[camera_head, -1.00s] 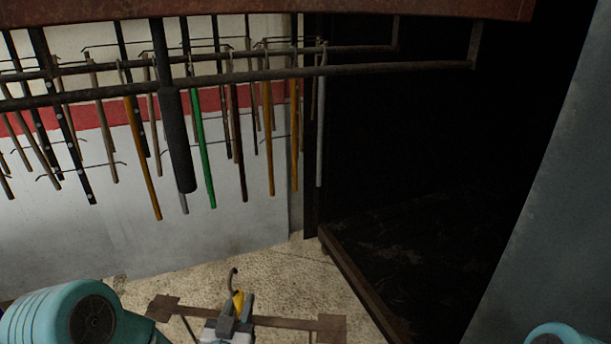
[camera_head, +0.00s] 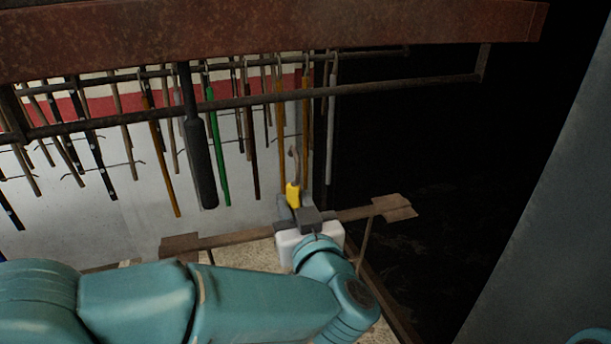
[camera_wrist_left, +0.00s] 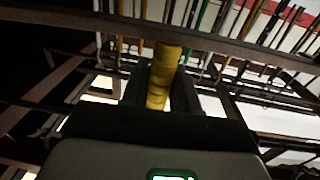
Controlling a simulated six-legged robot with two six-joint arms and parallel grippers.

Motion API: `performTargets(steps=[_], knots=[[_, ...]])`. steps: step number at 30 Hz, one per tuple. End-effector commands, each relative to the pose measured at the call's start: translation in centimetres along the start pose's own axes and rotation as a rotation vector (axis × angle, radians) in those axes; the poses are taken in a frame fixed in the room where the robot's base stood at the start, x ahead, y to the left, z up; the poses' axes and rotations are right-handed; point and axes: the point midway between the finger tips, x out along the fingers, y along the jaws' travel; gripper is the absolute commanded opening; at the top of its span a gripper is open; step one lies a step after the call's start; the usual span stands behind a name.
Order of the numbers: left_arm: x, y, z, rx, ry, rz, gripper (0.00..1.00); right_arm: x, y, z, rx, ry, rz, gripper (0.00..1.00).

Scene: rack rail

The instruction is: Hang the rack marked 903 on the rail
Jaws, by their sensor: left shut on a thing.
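My left gripper (camera_head: 297,207) is shut on the yellow neck (camera_head: 293,193) of a rack. The rack has a brown crossbar (camera_head: 232,240) with flat end plates and a grey hook (camera_head: 295,160) on top. No number is readable on it. The hook stands upright, its tip below the front rail (camera_head: 400,86) in the picture and apart from it. In the left wrist view the yellow neck (camera_wrist_left: 163,75) sits between the dark fingers, with the rail (camera_wrist_left: 215,41) beyond. My right gripper is not in view.
Several hanging rods, including a green one (camera_head: 218,150) and a thick dark one (camera_head: 199,150), fill the left and middle of the rails. A rusty beam (camera_head: 270,38) runs above. The front rail's right end is free of rods. A grey panel (camera_head: 560,190) stands at right.

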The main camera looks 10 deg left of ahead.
Motion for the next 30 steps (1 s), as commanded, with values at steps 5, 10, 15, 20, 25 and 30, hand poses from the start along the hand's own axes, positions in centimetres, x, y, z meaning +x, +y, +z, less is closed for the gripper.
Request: performTargets(steps=[5,10,15,20,25,30], knots=[[-3.7,0.2,-4.8,-0.002,0.001,-0.050,0.00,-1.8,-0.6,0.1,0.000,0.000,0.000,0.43],[-5.7,0.1,-6.3,0.000,0.001,-0.063,0.00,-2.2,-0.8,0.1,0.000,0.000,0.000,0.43],[-5.9,0.1,-6.4,0.001,0.000,-0.065,0.00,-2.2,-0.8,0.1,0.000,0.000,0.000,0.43],[-5.0,0.0,-6.4,0.001,0.001,-0.066,0.00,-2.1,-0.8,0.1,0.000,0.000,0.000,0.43],[-3.9,-0.1,-6.3,0.001,0.000,-0.067,0.00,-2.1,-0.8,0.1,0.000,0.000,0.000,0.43],[-2.7,-0.1,-6.4,0.000,0.001,-0.066,0.00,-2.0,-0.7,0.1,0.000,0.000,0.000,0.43]])
